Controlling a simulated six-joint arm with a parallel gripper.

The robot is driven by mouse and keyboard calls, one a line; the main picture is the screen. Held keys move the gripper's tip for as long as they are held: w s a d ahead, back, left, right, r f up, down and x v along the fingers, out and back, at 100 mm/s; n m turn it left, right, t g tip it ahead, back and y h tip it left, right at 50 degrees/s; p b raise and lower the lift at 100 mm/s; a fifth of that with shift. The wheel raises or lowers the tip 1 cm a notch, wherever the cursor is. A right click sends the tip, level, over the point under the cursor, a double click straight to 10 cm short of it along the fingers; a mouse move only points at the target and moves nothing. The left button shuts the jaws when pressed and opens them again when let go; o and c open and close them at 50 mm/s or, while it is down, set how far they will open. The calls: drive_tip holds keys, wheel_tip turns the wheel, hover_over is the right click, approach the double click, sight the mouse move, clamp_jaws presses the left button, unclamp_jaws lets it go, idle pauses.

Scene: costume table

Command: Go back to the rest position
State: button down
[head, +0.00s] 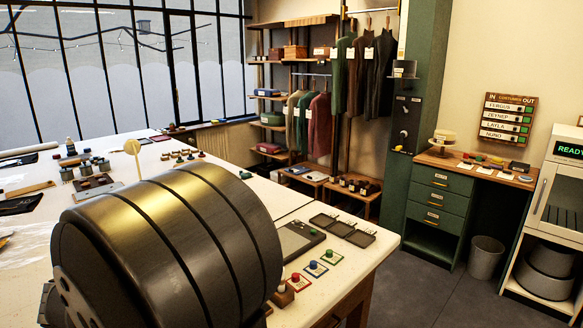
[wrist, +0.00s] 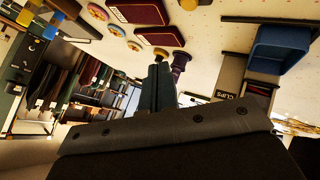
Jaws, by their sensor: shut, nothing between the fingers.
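My gripper (wrist: 161,70) shows in the wrist view near the middle, with its dark fingers together and nothing between them. A small purple spool-like piece (wrist: 181,62) and a yellow-topped piece (wrist: 160,52) appear close to the fingertips in the picture; I cannot tell whether they touch. In the head view my large dark arm link fills the lower left, and the gripper is not visible there.
The white table (head: 375,258) carries a dark tray (head: 298,238) and coloured square pieces (head: 316,268). The wrist view shows a blue bin (wrist: 282,48) and dark red pads (wrist: 138,11). A green drawer cabinet (head: 440,198) stands right, beyond open floor.

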drive_tip(key=w+d+r+m+g, duration=0.2)
drive_tip(key=w+d+m+g, duration=0.2)
drive_tip(key=w+m, duration=0.2)
drive_tip(key=w+d+r+m+g, duration=0.3)
drive_tip(key=w+m+g, duration=0.1)
drive_tip(key=w+m, duration=0.3)
drive_tip(key=shift+d+r+m+g+y, duration=0.3)
drive_tip(key=shift+d+m+y, duration=0.1)
drive_tip(key=shift+m, duration=0.9)
idle(1.9)
drive_tip(key=s+a+f+n+t+h, duration=0.3)
drive_tip(key=s+a+n+t+h, duration=0.2)
drive_tip(key=s, duration=0.8)
drive_tip(key=shift+a+n+t, duration=1.1)
drive_tip(key=shift+a+n, duration=0.6)
drive_tip(key=shift+n, duration=0.6)
drive_tip(key=shift+f, duration=0.2)
